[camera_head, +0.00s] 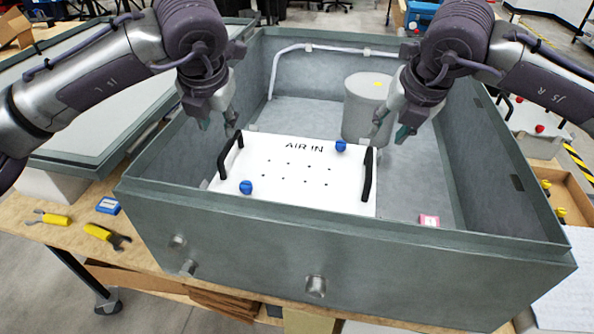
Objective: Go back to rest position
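My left gripper (219,124) hangs above the left side of the grey open box, close over the left black handle of the white panel. My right gripper (391,133) hangs above the panel's right black handle (368,174), in front of the grey cylinder. Both grippers look empty, with fingers apart and clear of the handles. The white panel (293,172), marked "AIR IN", lies inside the grey box (340,240) and has two blue knobs (246,187) and a left black handle (230,155).
The grey cylinder (367,108) stands inside the box at the back. A pink-white block (429,220) lies on the box floor at right. Pliers (104,235) and a blue item (108,206) lie on the table at left. A grey lid (75,125) lies left of the box.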

